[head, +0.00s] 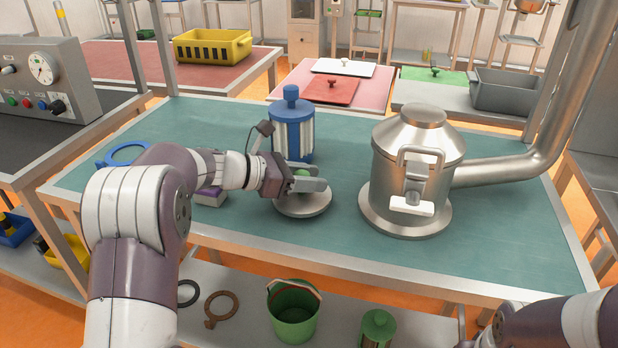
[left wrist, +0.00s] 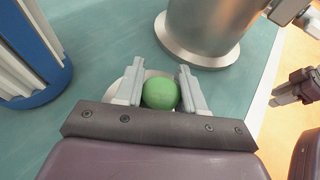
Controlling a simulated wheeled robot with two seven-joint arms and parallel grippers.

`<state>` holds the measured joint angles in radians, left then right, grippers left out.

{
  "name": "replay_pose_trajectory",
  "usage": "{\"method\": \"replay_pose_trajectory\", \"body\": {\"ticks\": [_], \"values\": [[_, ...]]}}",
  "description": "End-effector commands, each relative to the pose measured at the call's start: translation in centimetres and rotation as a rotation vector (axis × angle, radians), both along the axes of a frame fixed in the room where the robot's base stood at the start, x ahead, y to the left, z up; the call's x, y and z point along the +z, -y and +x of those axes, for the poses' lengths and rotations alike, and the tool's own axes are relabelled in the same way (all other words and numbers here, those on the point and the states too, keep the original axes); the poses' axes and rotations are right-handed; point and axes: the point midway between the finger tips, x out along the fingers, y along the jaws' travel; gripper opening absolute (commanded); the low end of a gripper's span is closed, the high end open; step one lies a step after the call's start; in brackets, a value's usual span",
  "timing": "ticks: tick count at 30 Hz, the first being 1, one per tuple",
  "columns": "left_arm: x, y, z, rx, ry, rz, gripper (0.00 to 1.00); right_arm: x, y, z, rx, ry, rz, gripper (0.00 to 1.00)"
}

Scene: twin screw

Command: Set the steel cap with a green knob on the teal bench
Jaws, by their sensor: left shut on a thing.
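The steel cap (head: 302,204) is a shallow round disc with a green knob (head: 302,173) on top. It is at the middle of the teal bench (head: 250,235), low over or on its surface; I cannot tell whether it touches. My left gripper (head: 318,182) is shut on the green knob. In the left wrist view the knob (left wrist: 160,93) sits between the two fingers (left wrist: 158,88), with the cap's pale edge partly hidden behind them. My right gripper (left wrist: 291,92) shows at the right edge of the left wrist view, away from the cap; its finger state is unclear.
A blue-and-white cylinder (head: 292,130) stands just behind the cap. A large steel vessel (head: 413,175) with a pipe stands to the right. A blue ring (head: 126,153) lies at the left. A green bucket (head: 294,310) is on the lower shelf. The bench front is clear.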

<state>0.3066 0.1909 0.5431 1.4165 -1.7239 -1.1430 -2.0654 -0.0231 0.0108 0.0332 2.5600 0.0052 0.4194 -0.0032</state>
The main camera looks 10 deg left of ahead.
Motion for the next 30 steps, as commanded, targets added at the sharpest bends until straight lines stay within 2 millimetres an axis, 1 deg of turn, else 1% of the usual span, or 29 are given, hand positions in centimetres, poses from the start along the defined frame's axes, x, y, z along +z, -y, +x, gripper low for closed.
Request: {"method": "replay_pose_trajectory", "body": {"ticks": [2,3,5,6,13,15,16,20,24,27,30], "values": [[-0.2,0.0,0.0,0.000,0.002,0.000,0.00,-0.4,0.0,0.0,0.000,0.000,0.000,0.43],[-0.3,0.0,0.0,0.000,0.000,0.000,0.42,-0.4,0.0,0.0,0.000,0.000,0.000,0.43],[-0.2,0.0,0.0,0.000,0.000,0.000,0.62,-0.3,0.0,0.0,0.000,0.000,0.000,0.43],[-0.2,0.0,0.0,0.000,0.000,0.000,0.64,-0.3,0.0,0.0,0.000,0.000,0.000,0.43],[-0.2,0.0,0.0,0.000,0.000,0.000,0.64,-0.3,0.0,0.0,0.000,0.000,0.000,0.43],[0.4,0.0,0.0,0.000,0.000,0.000,0.64,0.4,0.0,0.0,0.000,0.000,0.000,0.43],[0.3,-0.3,-0.1,0.001,0.000,0.000,0.64,0.2,0.0,0.0,0.000,0.000,0.000,0.43],[1.2,-2.6,-1.6,0.004,0.002,0.000,0.64,0.1,0.0,0.0,0.000,0.000,0.000,0.43],[2.5,-5.6,-3.7,0.006,0.002,0.000,0.64,0.1,0.0,0.0,0.000,0.000,0.000,0.43],[3.3,-7.4,-4.9,0.004,0.002,0.000,0.64,0.2,0.0,0.0,0.000,0.000,0.000,0.43],[3.8,-8.6,-5.8,0.002,0.001,0.000,0.64,0.2,0.0,0.0,0.000,0.000,0.000,0.43]]}}
